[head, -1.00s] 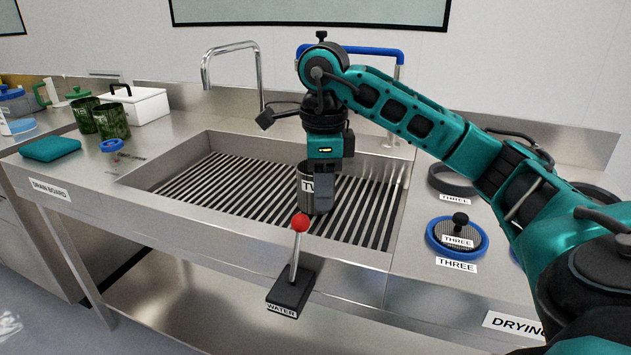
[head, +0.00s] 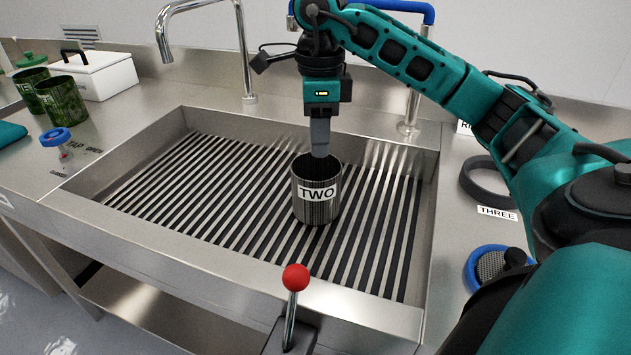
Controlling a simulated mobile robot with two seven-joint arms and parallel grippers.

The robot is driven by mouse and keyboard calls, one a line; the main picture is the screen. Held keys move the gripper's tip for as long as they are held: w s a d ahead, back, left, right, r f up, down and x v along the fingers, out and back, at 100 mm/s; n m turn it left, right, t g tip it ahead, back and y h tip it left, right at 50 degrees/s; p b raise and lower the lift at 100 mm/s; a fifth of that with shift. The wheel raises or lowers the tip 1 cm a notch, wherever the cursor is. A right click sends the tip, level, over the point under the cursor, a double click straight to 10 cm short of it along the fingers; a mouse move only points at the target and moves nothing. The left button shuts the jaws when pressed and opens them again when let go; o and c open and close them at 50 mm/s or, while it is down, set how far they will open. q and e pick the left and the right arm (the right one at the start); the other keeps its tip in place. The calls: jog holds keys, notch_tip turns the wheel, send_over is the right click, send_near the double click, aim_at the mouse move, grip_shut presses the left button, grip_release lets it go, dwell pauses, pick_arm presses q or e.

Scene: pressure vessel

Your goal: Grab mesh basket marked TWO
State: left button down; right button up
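The mesh basket marked TWO (head: 316,205) is a dark grey cylinder with a white label. It stands upright on the slatted sink floor, right of the middle. My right gripper (head: 320,150) points down from above, its fingertips at the basket's open top near the far rim. I see the fingers as one grey block, so their gap is hidden. I cannot tell if they touch the rim. My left gripper is not in view.
The steel sink (head: 160,285) surrounds the basket. A red-knobbed lever (head: 295,278) stands in front, a faucet (head: 240,50) behind. Green mesh baskets (head: 62,100) and a white box (head: 104,75) stand at left. A dark ring (head: 486,183) lies at right by a THREE label.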

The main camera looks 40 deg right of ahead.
jog(key=b, duration=0.1)
send_over(317, 223)
notch_tip(317, 223, down, 13)
jog(key=shift+r, duration=0.1)
dwell(0.3)
grip_shut()
dwell(0.5)
